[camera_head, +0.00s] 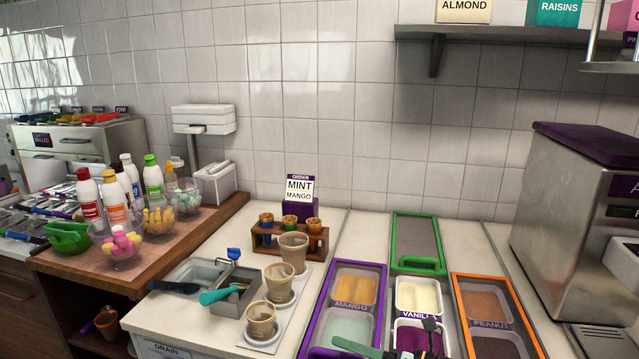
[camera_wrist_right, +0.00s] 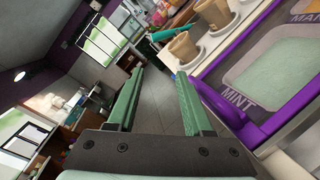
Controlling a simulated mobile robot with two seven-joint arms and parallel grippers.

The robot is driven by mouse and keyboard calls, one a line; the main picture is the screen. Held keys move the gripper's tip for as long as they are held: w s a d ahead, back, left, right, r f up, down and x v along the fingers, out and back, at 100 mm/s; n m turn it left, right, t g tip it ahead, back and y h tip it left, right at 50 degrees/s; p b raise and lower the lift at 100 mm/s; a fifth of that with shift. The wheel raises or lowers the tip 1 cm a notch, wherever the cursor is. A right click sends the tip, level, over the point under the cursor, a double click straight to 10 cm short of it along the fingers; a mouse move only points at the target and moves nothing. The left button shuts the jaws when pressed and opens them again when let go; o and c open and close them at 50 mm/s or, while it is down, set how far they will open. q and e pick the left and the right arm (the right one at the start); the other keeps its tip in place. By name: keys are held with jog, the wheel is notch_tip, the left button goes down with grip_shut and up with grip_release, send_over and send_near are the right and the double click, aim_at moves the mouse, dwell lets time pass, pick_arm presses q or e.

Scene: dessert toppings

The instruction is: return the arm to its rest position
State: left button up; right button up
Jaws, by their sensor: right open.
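My right gripper (camera_wrist_right: 160,75) is open in the wrist view, with nothing between its two green fingers. The floor shows beyond them. The purple frame of the mint tub (camera_wrist_right: 285,55) is just to the right of the right finger; I cannot tell whether they touch. In the head view, green and dark parts of my right gripper (camera_head: 385,349) show at the bottom edge, in front of the tubs. The rest of that arm is hidden below the picture. My left gripper is not in view.
Three paper cups (camera_head: 262,318) stand on saucers left of the purple-framed tubs (camera_head: 322,310). An orange-framed peanut tub (camera_head: 490,305) and a steel machine (camera_head: 580,220) are on the right. An order card (camera_head: 299,188) reads mint, mango.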

jog(key=s+d+f+n+h, duration=0.3)
jog(key=s+f+n, duration=0.5)
jog(key=n, duration=0.3)
jog(key=s+d+f+n+h, duration=0.4)
jog(key=s+f+n, duration=0.4)
jog(key=s+n, duration=0.3)
jog(key=s+d+f+n+t+h, duration=0.1)
jog(key=s+d+f+n+h, duration=0.2)
jog(key=s+f+n+h, duration=0.3)
jog(key=s+f+n, duration=0.1)
jog(key=s+n, duration=0.2)
jog(key=n, duration=0.4)
jog(key=shift+s+d+f+b, duration=0.3)
jog(key=shift+d+f, duration=0.1)
